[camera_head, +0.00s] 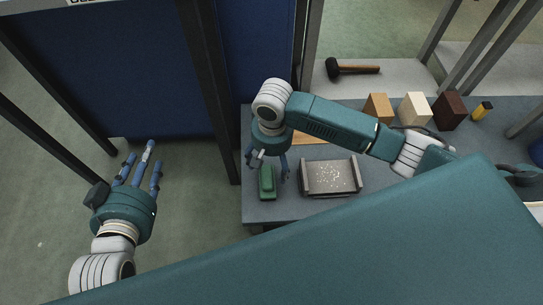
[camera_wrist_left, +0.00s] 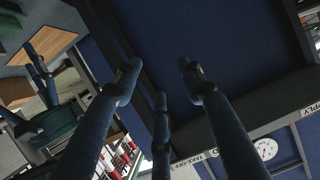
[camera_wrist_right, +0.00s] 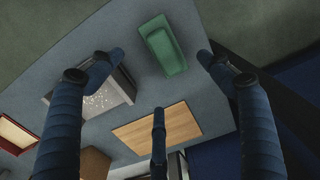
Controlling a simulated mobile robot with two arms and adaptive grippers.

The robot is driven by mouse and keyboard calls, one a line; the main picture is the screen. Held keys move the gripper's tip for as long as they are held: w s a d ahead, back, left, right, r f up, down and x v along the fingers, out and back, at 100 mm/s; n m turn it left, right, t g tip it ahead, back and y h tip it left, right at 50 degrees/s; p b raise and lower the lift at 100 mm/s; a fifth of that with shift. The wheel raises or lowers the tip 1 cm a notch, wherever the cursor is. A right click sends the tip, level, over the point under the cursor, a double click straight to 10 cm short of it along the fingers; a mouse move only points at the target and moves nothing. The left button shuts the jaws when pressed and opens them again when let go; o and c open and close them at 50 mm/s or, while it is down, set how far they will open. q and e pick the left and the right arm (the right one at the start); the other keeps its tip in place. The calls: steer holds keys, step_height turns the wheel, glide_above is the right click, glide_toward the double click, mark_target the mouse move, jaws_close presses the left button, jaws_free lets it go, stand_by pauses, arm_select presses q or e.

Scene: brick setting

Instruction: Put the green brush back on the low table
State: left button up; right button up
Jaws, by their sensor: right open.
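The green brush (camera_head: 267,182) lies on the low grey-blue table (camera_head: 291,211) near its left edge. It also shows whole in the right wrist view (camera_wrist_right: 165,46), lying on the tabletop with no finger around it. My right gripper (camera_head: 268,163) is open and empty, hanging over the table just behind the brush, with its fingers pointing down. My left gripper (camera_head: 143,163) is open and empty, held over the floor to the left of the table; its spread fingers also show in the left wrist view (camera_wrist_left: 160,85).
A grey dustpan (camera_head: 347,188) with white crumbs lies right of the brush. A wooden board (camera_wrist_right: 157,128) lies partly under my right arm. Several blocks, including a dark brown one (camera_head: 449,110), stand behind on the right. A mallet (camera_head: 352,68) lies beyond. Dark posts and blue panels (camera_head: 110,75) stand at the left.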

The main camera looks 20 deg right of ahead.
steer(key=s+a+r+n+t+y, duration=0.1)
steer(key=a+r+n+t+y, duration=0.1)
steer(key=a, duration=0.4)
steer(key=s+a+r+n+t+y, duration=0.1)
steer(key=a+r+n+t+y, duration=0.15)
steer(key=a, duration=0.35)
arm_select(q)
steer(key=s+f+g, duration=0.1)
steer(key=s+a+f+g, duration=0.1)
steer(key=f, duration=0.1)
steer(key=shift+s+f+y, duration=0.15)
steer(key=shift+f+y, duration=0.1)
steer(key=shift+y, duration=0.05)
arm_select(e)
steer(key=d+r+n+t+h, duration=0.1)
steer(key=d+r+t+h, duration=0.1)
steer(key=d+r+t, duration=0.5)
steer(key=d+r, duration=0.3)
steer(key=d, duration=0.3)
steer(key=shift+r+h, duration=0.1)
steer(key=shift+h, duration=0.15)
